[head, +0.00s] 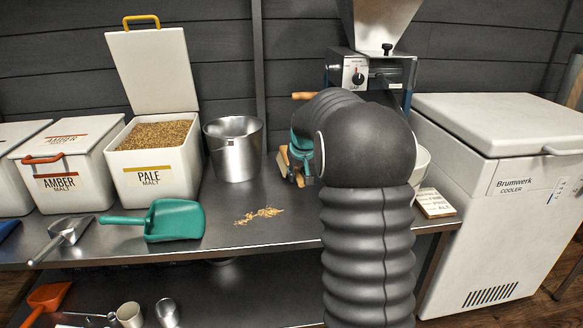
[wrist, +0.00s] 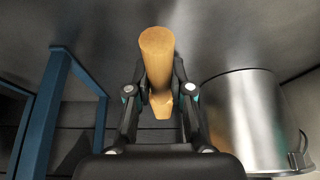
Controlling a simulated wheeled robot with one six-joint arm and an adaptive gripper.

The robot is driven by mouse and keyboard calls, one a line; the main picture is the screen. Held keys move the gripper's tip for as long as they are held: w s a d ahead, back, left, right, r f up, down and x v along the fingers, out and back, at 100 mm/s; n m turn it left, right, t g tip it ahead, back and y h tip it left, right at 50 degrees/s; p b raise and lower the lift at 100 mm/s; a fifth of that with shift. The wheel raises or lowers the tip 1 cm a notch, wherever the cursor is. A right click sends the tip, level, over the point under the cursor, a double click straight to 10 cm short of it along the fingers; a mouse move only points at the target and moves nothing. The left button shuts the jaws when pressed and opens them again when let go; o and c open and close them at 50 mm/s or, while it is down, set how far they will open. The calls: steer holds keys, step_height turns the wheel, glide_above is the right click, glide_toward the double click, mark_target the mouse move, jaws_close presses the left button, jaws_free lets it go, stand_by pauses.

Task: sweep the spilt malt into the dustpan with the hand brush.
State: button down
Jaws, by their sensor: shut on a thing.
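My gripper (head: 298,160) is at the back of the steel bench, right of the metal bucket and in front of the mill. In the wrist view my gripper (wrist: 160,100) is shut on the hand brush's round wooden handle (wrist: 157,55). The brush's bristles cannot be made out; my black arm hides much of this area in the head view. The spilt malt (head: 259,215) lies as a small loose patch on the bench, in front of and left of my gripper. The teal dustpan (head: 174,220) lies left of the malt, apart from it, its handle pointing left.
The metal bucket (head: 234,150) stands behind the malt; it also shows close by in the wrist view (wrist: 240,120). An open pale malt bin (head: 153,180) and a metal scoop (head: 63,236) are left. The mill (head: 370,75) and white cooler (head: 500,150) are right.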

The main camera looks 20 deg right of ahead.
steer(key=shift+r+p, duration=1.3)
steer(key=shift+r, duration=0.8)
